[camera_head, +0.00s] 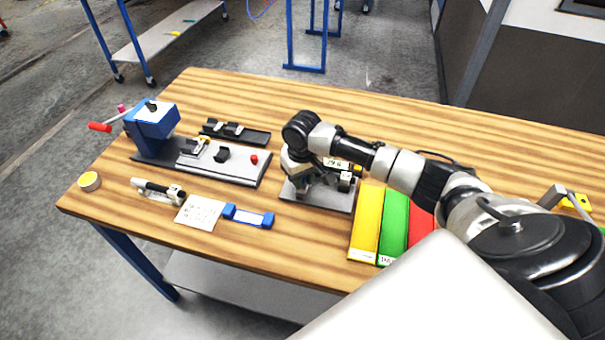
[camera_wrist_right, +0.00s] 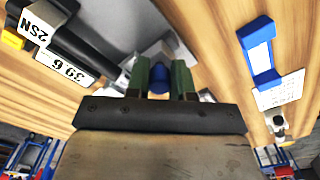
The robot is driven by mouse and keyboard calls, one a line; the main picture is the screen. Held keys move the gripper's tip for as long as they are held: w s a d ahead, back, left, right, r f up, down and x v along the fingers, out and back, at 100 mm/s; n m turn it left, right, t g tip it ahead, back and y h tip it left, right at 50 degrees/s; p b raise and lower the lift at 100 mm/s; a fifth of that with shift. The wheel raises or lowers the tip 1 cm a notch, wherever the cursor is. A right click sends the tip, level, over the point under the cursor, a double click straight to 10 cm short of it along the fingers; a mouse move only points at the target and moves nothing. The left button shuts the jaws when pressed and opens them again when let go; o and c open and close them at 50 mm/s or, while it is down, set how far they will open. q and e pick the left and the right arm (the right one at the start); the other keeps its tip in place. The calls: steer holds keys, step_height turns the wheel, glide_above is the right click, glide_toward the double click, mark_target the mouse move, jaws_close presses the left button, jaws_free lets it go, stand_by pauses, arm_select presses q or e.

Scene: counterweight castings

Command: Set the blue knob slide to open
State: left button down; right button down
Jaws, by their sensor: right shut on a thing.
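The blue knob (camera_wrist_right: 158,76) shows in the right wrist view between the two green fingers of my right gripper (camera_wrist_right: 160,78), which is shut on it. The grey plate (camera_head: 318,193) of the knob's device lies on the wooden table; in the head view my right gripper (camera_head: 300,172) is down over it and hides the knob. The slide's position and any open mark cannot be made out. My left gripper is not in view.
A blue vice-like machine (camera_head: 152,120) with a red handle stands at left on a dark base. Yellow (camera_head: 367,222), green (camera_head: 394,225) and red (camera_head: 420,222) blocks stand right of the plate. A paper card (camera_head: 201,213) and a blue-framed piece (camera_head: 248,216) lie left of it.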

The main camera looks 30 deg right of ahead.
steer(key=shift+s+a, duration=0.3)
steer(key=shift+a, duration=0.05)
steer(key=shift+f, duration=0.15)
steer(key=c, duration=1.3)
jaws_free()
steer(key=shift+d, duration=0.1)
steer(key=o, duration=0.3)
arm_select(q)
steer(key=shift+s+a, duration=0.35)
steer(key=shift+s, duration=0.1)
arm_select(e)
steer(key=shift+w+r, duration=0.1)
steer(key=shift+r, duration=0.1)
steer(key=shift+r, duration=0.3)
arm_select(q)
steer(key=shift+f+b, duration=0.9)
steer(key=shift+b, duration=0.2)
arm_select(e)
step_height(320, 180, up, 10)
steer(key=shift+r, duration=0.1)
